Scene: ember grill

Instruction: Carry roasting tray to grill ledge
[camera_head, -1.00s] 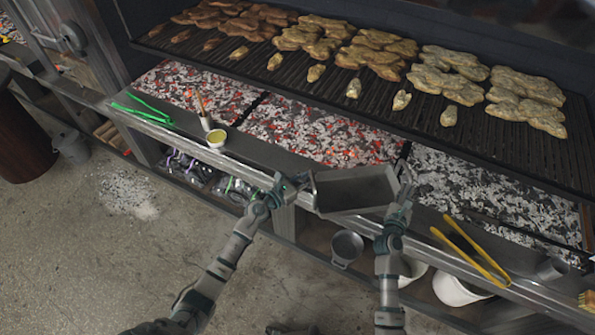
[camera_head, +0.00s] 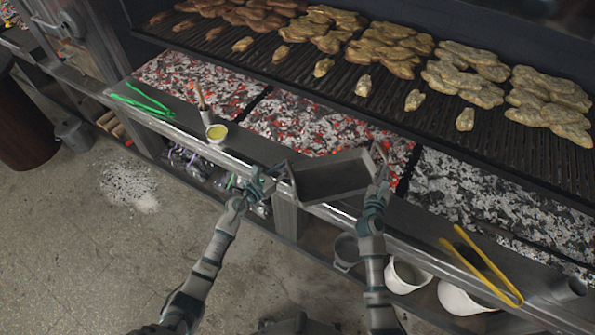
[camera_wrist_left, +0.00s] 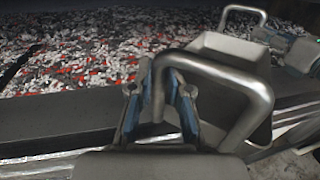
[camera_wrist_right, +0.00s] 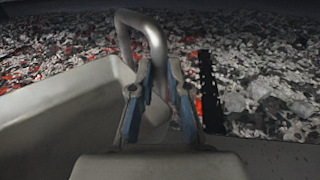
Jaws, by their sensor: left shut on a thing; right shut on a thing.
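The grey metal roasting tray (camera_head: 332,178) is held between my two grippers at the grill's front ledge (camera_head: 262,150), slightly tilted in the head view. I cannot tell whether its underside touches the ledge. My left gripper (camera_head: 262,184) is shut on the tray's left handle; the bent handle (camera_wrist_left: 262,100) shows between its fingers in the left wrist view. My right gripper (camera_head: 380,180) is shut on the right handle; this handle (camera_wrist_right: 155,40) rises between the fingers in the right wrist view. The tray (camera_wrist_right: 60,105) also shows at the left there.
Green tongs (camera_head: 143,103), a small yellow-filled cup (camera_head: 217,132) with a brush nearby, and yellow tongs (camera_head: 482,265) lie along the ledge. Glowing coals (camera_head: 310,125) lie behind it, under the grate with chicken pieces (camera_head: 460,75). White buckets (camera_head: 405,277) stand below the ledge.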

